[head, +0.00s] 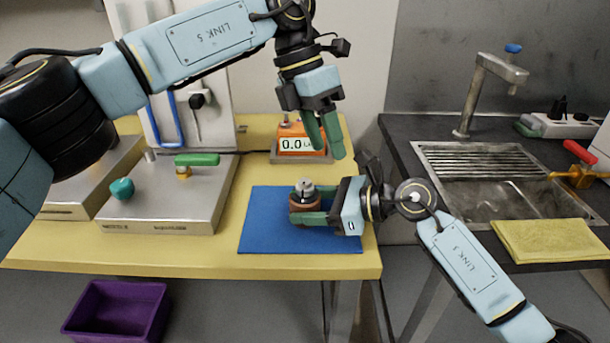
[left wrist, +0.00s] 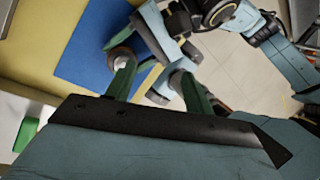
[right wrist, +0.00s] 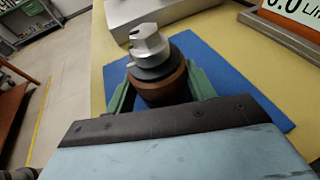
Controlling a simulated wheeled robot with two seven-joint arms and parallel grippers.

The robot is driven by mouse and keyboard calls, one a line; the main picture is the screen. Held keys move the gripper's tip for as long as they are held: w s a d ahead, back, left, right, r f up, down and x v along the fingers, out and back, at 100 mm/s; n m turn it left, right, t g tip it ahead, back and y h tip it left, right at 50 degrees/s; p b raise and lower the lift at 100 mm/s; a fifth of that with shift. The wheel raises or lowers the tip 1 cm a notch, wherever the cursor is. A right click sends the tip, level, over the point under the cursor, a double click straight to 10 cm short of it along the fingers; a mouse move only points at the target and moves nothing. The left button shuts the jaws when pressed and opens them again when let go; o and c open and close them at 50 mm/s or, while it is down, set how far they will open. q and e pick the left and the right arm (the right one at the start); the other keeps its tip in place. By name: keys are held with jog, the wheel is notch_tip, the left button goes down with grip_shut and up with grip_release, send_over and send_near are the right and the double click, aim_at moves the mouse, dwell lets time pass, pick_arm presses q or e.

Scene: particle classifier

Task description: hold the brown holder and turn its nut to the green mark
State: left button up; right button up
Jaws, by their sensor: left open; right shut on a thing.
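The brown holder (head: 305,203) stands upright on the blue mat (head: 262,215), with a silver nut (head: 303,187) on top. In the right wrist view the brown holder (right wrist: 163,85) sits between the green fingers, below a dark ring and the silver nut (right wrist: 147,44). My right gripper (head: 312,214) is shut on the holder from the right. My left gripper (head: 325,137) is open and empty, above and to the right of the nut, fingers pointing down. In the left wrist view its fingers (left wrist: 160,85) are apart and the holder (left wrist: 121,55) is partly hidden. I cannot make out a green mark.
An orange meter (head: 300,143) stands behind the mat. A metal box (head: 165,205) with a green handle (head: 197,159) and teal knob (head: 122,189) is at left. A sink (head: 490,200) and yellow cloth (head: 548,240) are at right. A purple bin (head: 116,310) is below the table.

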aim_at(305, 181)
pick_arm(q)
notch_tip(305, 181, up, 3)
jog(key=w+a+n+t+y, duration=0.2)
jog(key=a+n+y, duration=0.1)
jog(key=n+y, duration=0.1)
jog(key=f, duration=1.2)
jog(key=shift+s, duration=0.25)
jog(key=shift+r, duration=0.1)
jog(key=c, duration=1)
jog(key=shift+m, duration=0.4)
